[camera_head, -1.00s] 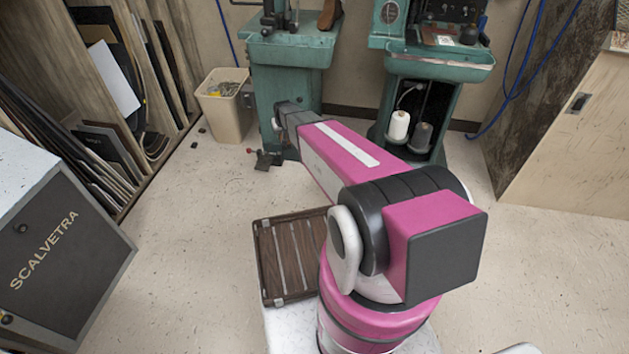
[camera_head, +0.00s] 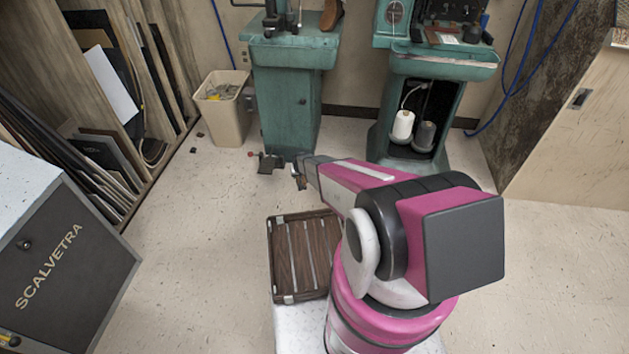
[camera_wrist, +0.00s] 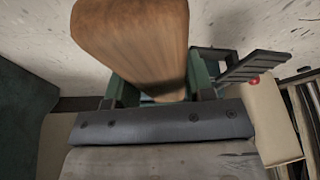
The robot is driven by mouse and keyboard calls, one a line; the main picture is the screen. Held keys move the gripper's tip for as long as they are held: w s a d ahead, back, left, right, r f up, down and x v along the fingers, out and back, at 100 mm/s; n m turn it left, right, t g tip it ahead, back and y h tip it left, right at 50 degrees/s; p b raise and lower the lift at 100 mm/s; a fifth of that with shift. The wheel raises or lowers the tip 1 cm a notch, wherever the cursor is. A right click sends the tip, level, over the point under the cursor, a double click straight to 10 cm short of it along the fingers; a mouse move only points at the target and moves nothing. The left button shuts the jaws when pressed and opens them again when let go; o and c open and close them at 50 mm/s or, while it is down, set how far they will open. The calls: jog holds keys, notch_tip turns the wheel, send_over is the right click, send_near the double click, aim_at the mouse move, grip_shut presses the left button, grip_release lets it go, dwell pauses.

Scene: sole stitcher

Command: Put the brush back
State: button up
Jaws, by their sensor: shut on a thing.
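The brush (camera_wrist: 135,40) shows in the wrist view as a brown, wooden-looking block with a rounded end. My gripper (camera_wrist: 162,85) is shut on it, and the block sticks out beyond the fingers. In the head view, my gripper (camera_head: 299,172) is at the far end of my pink arm, in front of the left green machine and above the floor. A small brown bit of the brush (camera_head: 300,182) shows there. Its bristles cannot be made out.
A slatted dark wooden tray (camera_head: 303,255) lies below my arm. The left green machine (camera_head: 288,110) has a pedal (camera_head: 268,162) at its foot. A cream bin (camera_head: 222,108), a sheet rack (camera_head: 110,110) and the right green machine (camera_head: 425,105) stand around. Floor is clear to the right.

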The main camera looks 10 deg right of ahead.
jog(key=w+d+f, duration=0.4)
jog(key=d, duration=0.1)
jog(key=w+d+f, duration=0.2)
jog(key=d, duration=0.1)
jog(key=shift+w+d+f, duration=0.1)
jog(key=shift+d, duration=0.05)
jog(key=shift+f, duration=1.95)
jog(key=shift+f, duration=0.15)
jog(key=o, duration=0.8)
jog(key=shift+o, duration=0.2)
jog(key=s+r+g, duration=0.1)
jog(key=s+r, duration=0.6)
jog(key=r, duration=0.6)
jog(key=s+r, duration=0.6)
jog(key=r, duration=0.8)
jog(key=s+r+g, duration=0.3)
jog(key=s+r, duration=2.1)
jog(key=r, duration=0.1)
jog(key=shift+r+m+g, duration=0.3)
jog(key=shift+r+m, duration=0.1)
